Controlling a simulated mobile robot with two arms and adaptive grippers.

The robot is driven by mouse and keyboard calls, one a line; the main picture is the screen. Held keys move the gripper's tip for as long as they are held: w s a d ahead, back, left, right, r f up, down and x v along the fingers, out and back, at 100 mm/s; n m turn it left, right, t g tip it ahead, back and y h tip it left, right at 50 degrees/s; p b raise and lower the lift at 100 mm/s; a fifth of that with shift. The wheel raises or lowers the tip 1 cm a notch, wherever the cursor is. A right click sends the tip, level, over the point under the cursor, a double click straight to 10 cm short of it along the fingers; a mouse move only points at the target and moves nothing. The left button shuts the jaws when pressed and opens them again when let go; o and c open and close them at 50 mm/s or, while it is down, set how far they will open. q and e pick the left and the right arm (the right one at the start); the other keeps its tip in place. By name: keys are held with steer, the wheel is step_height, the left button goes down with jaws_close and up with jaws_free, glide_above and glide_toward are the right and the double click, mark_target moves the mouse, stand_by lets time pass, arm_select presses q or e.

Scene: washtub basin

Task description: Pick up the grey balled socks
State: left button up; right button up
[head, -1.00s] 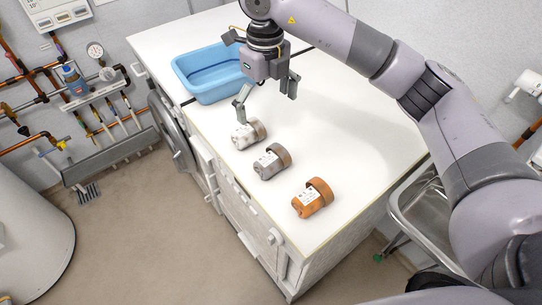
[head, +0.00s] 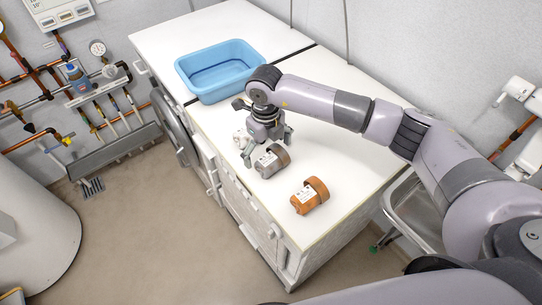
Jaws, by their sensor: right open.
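The grey balled socks (head: 270,162) lie on the white counter (head: 335,165), in the middle of a row of three, with a white label on their side. My right gripper (head: 266,148) is open, with its fingers pointing down, just behind and above the grey socks. One finger shows to the left of the grey socks and one behind them. I cannot tell whether they touch the socks. My left gripper is not in view.
Orange balled socks (head: 309,196) lie nearer the front edge. White balled socks (head: 240,137) are mostly hidden behind my gripper. A blue basin (head: 222,88) stands farther back on the counter. The counter's right side is clear.

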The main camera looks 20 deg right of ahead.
steer(key=shift+f, duration=1)
steer(key=c, duration=1.2)
